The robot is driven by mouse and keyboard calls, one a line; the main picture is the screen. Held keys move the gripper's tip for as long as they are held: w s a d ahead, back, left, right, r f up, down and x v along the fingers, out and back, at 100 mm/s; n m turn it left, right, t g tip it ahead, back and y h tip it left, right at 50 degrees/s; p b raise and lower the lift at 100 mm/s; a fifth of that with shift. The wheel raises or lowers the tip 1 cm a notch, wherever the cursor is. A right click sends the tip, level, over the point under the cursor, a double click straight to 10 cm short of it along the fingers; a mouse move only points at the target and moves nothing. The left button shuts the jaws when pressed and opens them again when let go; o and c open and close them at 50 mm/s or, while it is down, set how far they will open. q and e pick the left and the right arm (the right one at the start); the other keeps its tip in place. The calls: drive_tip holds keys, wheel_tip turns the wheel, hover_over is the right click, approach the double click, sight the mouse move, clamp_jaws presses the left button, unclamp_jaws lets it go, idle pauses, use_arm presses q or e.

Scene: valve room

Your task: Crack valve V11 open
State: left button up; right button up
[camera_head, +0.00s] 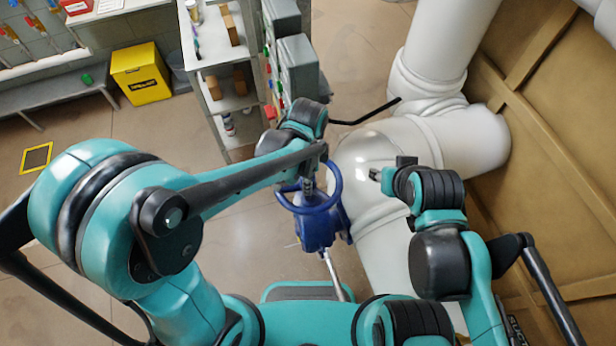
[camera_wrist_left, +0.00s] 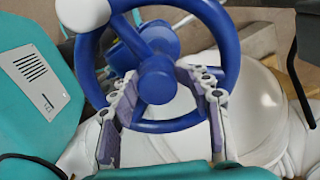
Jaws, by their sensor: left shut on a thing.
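The valve has a blue handwheel (camera_head: 338,188) on a blue body (camera_head: 318,230), in the middle of the head view beside a large pale pipe. No label with V11 is readable. My left gripper (camera_head: 307,184) is at the handwheel, its arm coming in from the left. In the left wrist view the left gripper (camera_wrist_left: 158,78) has its fingers on both sides of the wheel's hub (camera_wrist_left: 156,82), inside the rim (camera_wrist_left: 232,60), shut on the wheel. The exact contact is hard to see. My right gripper (camera_head: 388,172) is away from the wheel, over the pipe; its jaw opening is unclear.
Large pale pipes (camera_head: 440,60) fill the right, before a brown panelled wall (camera_head: 540,150). A grey shelf unit (camera_head: 215,85) with small items and grey boxes (camera_head: 298,65) stand behind the valve. A yellow bin (camera_head: 140,75) is at far left. Bare floor lies left of the valve.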

use_arm(q)
drive_tip(key=n, duration=0.2)
drive_tip(key=shift+s+f+n, duration=0.2)
drive_tip(key=shift+n, duration=0.1)
drive_tip(key=n+b, duration=0.1)
drive_tip(key=n, duration=1)
drive_tip(key=shift+s+n+b, duration=0.1)
drive_tip(key=shift+n+b, duration=0.2)
drive_tip(key=shift+b, duration=0.1)
drive_tip(key=o, duration=1)
drive_tip(key=shift+o, duration=0.2)
drive_tip(key=shift+d+r, duration=0.1)
